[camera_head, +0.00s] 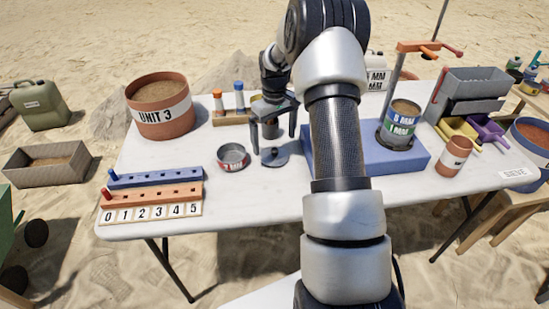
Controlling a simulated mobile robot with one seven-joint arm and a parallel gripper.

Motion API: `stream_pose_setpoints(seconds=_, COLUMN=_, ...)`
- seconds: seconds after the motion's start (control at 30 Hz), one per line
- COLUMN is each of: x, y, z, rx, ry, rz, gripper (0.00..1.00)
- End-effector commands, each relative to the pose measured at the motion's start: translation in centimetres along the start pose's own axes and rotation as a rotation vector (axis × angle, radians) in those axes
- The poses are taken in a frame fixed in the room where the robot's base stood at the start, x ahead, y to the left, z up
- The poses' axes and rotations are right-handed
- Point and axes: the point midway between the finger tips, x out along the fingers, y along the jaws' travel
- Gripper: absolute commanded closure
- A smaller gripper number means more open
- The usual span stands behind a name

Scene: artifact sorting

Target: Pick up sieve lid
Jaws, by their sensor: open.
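The sieve lid (273,157) looks like a flat, dark grey disc with a small knob on top. It lies on the white table near the middle. My gripper (273,143) is open, with its fingers pointing down just above and behind the lid in the picture. A small grey cylindrical thing (270,129) shows between the fingers; I cannot tell whether it is part of my gripper. Whether the fingertips touch anything is unclear. The sieve stack (402,124), with blue and green bands marked in MM, stands on a blue block (412,158) at the right.
A shallow metal pan (233,158) with a red label sits just left of the lid. The UNIT 3 tub (160,104), a numbered peg rack (152,194) and a bottle rack (218,118) stand farther left. The table's front centre (255,205) is clear. My arm hides part of the table.

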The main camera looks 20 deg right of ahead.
Motion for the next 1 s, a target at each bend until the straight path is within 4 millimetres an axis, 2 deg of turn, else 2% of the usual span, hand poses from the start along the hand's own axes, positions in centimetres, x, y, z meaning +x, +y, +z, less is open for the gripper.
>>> stream_pose_setpoints(seconds=0.17, x=1.1, y=0.1, z=-0.1, rx=0.000, ry=-0.002, rz=-0.001, gripper=0.01)
stream_pose_setpoints(seconds=0.43, x=4.9, y=0.3, z=-0.4, rx=0.000, ry=-0.002, rz=-0.001, gripper=0.01)
stream_pose_setpoints(seconds=0.7, x=5.3, y=0.3, z=-0.5, rx=0.000, ry=0.001, rz=0.000, gripper=0.01)
stream_pose_setpoints(seconds=0.77, x=5.3, y=0.3, z=-0.5, rx=0.000, ry=0.000, rz=0.000, gripper=0.09)
stream_pose_setpoints(seconds=0.97, x=5.3, y=0.3, z=-0.5, rx=0.000, ry=0.000, rz=0.000, gripper=0.43)
stream_pose_setpoints(seconds=1.0, x=5.3, y=0.3, z=-0.5, rx=0.000, ry=0.000, rz=0.000, gripper=0.45)
